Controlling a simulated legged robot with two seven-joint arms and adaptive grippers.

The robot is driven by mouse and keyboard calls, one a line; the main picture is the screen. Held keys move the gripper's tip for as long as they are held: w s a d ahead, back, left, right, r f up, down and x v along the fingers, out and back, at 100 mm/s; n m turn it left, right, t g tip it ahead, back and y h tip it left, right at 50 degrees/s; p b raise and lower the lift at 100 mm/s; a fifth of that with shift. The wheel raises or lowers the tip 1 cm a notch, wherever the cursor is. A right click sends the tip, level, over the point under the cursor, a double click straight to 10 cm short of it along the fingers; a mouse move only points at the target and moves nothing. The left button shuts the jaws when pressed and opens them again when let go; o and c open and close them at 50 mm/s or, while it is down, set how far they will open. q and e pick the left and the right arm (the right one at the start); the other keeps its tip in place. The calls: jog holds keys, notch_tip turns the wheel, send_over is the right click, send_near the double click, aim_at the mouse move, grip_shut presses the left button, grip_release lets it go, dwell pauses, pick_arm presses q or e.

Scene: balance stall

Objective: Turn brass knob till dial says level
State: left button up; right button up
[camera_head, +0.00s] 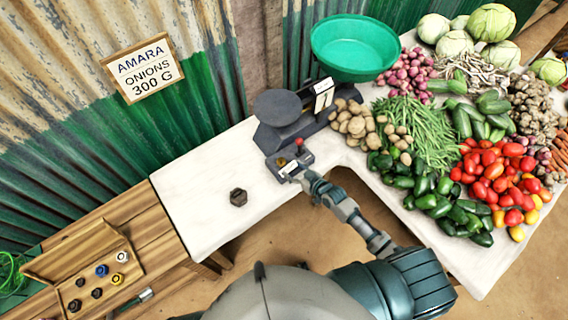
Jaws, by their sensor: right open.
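A dark grey balance (282,135) stands on the white tabletop, with a round dark plate (277,107) on its left and a green basin (355,48) on its right. A small white dial (323,94) with a dark mark faces me between them; its reading is too small to tell. A small brass-coloured knob (281,162) shows low on the balance's front. My right gripper (289,169) is open at the balance's front, close beside the knob; I cannot tell whether they touch. My left gripper is out of view.
A dark hexagonal weight (238,197) sits on the clear left part of the tabletop (195,190). An open wooden box (95,278) of small weights lies at lower left. Potatoes (355,123), beans (420,130) and tomatoes (490,170) crowd the right. A sign (143,68) hangs behind.

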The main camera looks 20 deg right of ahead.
aim_at(284, 163)
jog(key=x, duration=0.6)
jog(key=shift+w+a+f+b, duration=0.1)
jog(key=shift+w+a+b, duration=0.15)
jog(key=shift+b, duration=0.1)
jog(key=shift+d, duration=0.1)
jog(key=c, duration=1.1)
